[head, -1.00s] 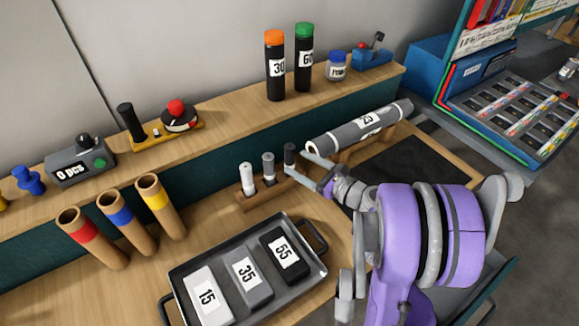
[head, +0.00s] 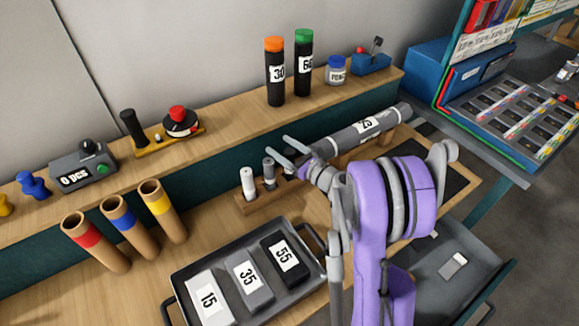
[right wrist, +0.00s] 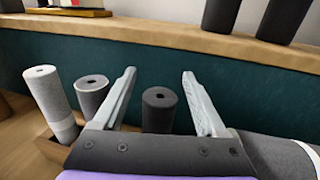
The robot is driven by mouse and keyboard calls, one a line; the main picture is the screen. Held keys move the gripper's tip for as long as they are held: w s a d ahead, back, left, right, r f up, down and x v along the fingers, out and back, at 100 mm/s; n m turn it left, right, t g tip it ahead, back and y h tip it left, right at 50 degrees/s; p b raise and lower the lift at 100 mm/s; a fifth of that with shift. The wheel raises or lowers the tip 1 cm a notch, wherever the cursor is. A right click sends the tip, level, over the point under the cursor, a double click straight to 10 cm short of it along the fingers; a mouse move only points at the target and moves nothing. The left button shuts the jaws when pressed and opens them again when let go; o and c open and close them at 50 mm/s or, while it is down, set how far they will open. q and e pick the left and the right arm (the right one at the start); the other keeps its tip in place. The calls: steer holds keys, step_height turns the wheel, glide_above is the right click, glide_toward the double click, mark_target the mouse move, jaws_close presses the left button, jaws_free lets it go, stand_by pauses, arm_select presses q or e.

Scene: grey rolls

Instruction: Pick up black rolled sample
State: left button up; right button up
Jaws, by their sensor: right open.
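The black rolled sample (right wrist: 160,112) stands upright in the right wrist view, to the right of a grey roll (right wrist: 92,97) and a white roll (right wrist: 50,95). My right gripper (right wrist: 158,74) is open, its fingers reaching on either side of the black roll in the picture; I cannot tell whether they touch it. In the head view the right gripper (head: 279,148) covers most of the black roll. The white roll (head: 248,184) and grey roll (head: 269,172) stand in a small wooden rack (head: 242,208). My left gripper is not in view.
A large grey roll (head: 345,137) labelled 25 lies just right of the gripper. A metal tray (head: 176,277) with numbered samples lies in front. Cardboard tubes (head: 120,228) stand at left. A raised shelf (head: 225,127) with bottles runs behind.

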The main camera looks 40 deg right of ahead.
jaws_close()
stand_by(0.4)
